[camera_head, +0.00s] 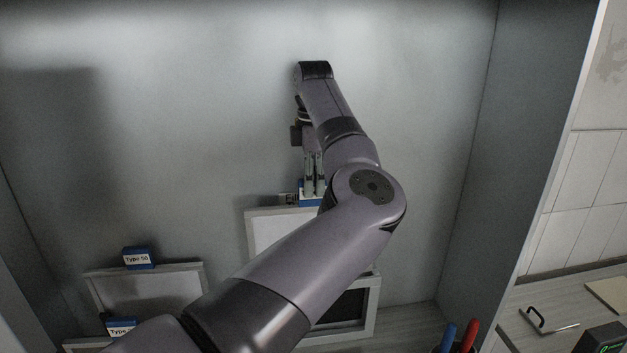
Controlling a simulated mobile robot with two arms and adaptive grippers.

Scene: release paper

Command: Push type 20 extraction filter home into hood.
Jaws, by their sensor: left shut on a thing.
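My left gripper (314,190) points down and is shut on the blue tab (304,199) at the top edge of a pale framed filter (268,230). The label on that tab is mostly hidden, so I cannot read its type. My left arm covers much of this filter's right and lower parts. Below it, a grey frame with a dark inside (350,306) shows partly past the arm; I cannot tell whether the filter is in it or in front of it. The hood is not clearly identifiable. My right gripper is not in view.
A filter (150,293) with a blue "Type 50" tab (138,258) stands at left. In front of it, another blue tab (121,327) is partly covered by my arm. Red (469,336) and blue pens stand at lower right, near a metal handle (548,323). A grey side wall bounds the right.

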